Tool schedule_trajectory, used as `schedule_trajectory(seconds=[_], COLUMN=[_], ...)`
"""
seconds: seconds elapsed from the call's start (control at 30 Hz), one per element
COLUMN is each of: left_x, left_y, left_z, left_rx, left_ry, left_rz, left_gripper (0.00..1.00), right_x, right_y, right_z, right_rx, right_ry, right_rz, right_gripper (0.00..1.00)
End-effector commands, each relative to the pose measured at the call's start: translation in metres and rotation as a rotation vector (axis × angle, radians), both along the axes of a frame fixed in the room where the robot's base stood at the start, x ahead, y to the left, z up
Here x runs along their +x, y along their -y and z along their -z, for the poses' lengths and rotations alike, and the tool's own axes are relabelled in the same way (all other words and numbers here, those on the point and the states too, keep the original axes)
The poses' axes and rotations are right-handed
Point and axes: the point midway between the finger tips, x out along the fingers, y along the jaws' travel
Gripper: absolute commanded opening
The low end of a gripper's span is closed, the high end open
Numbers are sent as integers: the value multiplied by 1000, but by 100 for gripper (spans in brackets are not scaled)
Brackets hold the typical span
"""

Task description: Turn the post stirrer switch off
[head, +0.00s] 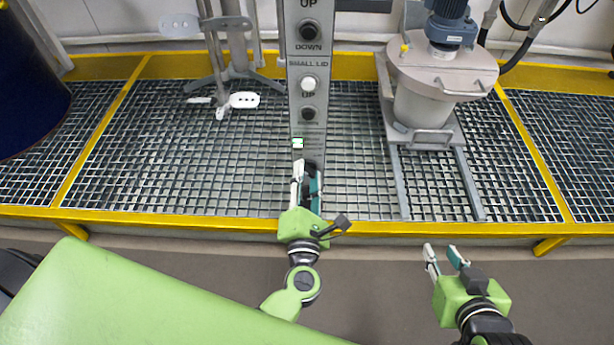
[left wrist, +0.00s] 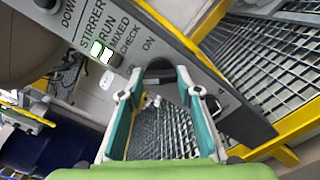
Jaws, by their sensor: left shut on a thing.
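The grey control post (head: 310,128) stands in the middle of the head view. The left wrist view shows its panel (left wrist: 228,108) with the labels STIRRER, RUN, MIXED, CHECK and ON. The black stirrer switch (left wrist: 158,68) is by the ON label, mostly covered by my fingers. My left gripper (head: 308,168) is at the lower part of the post; in the left wrist view its two fingers (left wrist: 158,84) are on either side of the switch, shut on it. My right gripper (head: 441,251) is open and empty, low at the right, away from the post.
A small lit green-and-white indicator (head: 298,143) is on the post above my left gripper. A yellow rail (head: 180,218) edges the metal grating. A lidded grey vessel with a blue motor (head: 430,90) stands at the right. A dark drum (head: 28,90) is at the far left.

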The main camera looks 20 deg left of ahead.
Motion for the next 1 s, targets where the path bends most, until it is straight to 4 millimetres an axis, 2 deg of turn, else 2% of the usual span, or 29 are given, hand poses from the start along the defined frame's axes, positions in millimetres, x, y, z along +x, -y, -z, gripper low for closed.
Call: schedule_trajectory(seconds=[0.27, 0.3, 0.37, 0.77, 0.87, 1.0], left_x=[-1, -1, -1, -4, -16, -44], left_y=[-1, -1, -1, 1, 4, 12], left_z=[2, 2, 2, 1, 2, 2], left_rx=[-5, -5, -4, -3, -1, -3], left_ry=[-3, -3, -3, -2, -4, -6], left_rz=[-2, -2, -2, 0, 0, 0], left_gripper=[10, 37, 49, 49, 49, 49], right_x=[0, 0, 0, -1, -1, 0], right_y=[0, 0, 0, -1, 0, 0], right_z=[0, 0, 0, 0, 0, 0], right_rx=[0, 0, 0, 1, 0, 0], right_ry=[1, 1, 1, -3, -2, -2], right_rz=[0, 0, 0, -2, -1, -1], right_gripper=[26, 26, 26, 26, 26, 26])
